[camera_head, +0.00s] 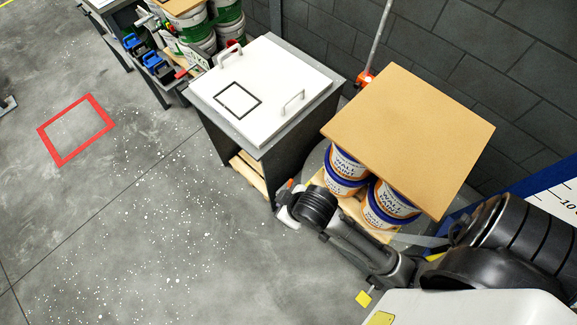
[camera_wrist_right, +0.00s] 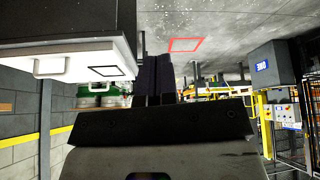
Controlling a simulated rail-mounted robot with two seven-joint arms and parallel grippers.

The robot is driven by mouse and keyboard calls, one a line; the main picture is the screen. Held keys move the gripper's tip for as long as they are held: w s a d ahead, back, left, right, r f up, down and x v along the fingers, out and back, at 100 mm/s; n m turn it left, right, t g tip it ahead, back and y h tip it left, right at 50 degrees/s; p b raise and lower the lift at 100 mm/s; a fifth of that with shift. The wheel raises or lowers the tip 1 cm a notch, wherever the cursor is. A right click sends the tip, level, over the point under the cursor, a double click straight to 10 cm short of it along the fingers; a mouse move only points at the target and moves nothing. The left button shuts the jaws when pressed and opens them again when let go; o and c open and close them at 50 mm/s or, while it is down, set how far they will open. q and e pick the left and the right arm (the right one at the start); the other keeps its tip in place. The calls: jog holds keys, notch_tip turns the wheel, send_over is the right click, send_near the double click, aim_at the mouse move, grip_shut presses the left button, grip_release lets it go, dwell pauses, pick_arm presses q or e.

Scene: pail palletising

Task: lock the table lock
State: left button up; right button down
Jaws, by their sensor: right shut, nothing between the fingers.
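A dark grey table (camera_head: 277,146) with a white top (camera_head: 290,65) stands against the wall in the head view. The top has two white handles and a black square outline. The white top also shows at the left of the right wrist view (camera_wrist_right: 88,54). I cannot make out the table lock clearly. My left gripper is out of view.
Right of the table, white paint pails (camera_head: 387,207) stand on a wooden pallet under a brown board (camera_head: 410,130). A pole with an orange fitting (camera_head: 366,78) stands behind. Green pails (camera_head: 197,35) are at the back left. The floor by the red square (camera_head: 75,130) is clear.

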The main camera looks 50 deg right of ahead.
jog(key=w+a+f+h+b, duration=0.1)
jog(key=w+f+b, duration=0.2)
jog(key=f+b, duration=0.45)
jog(key=w+a+f+h+b, duration=0.15)
jog(key=f+b, duration=0.25)
jog(key=f, duration=0.7)
jog(key=n+t+h+b, duration=0.1)
jog(key=h+b, duration=0.3)
jog(key=h, duration=0.6)
send_near(290, 184)
jog(key=b+x, duration=0.3)
jog(key=x, duration=0.3)
jog(key=shift+f, duration=0.1)
jog(key=shift+w+d+f+b, duration=0.25)
jog(key=shift+w+d+b, duration=0.1)
jog(key=shift+w+d, duration=0.15)
jog(key=shift+d, duration=0.1)
jog(key=shift+s, duration=0.1)
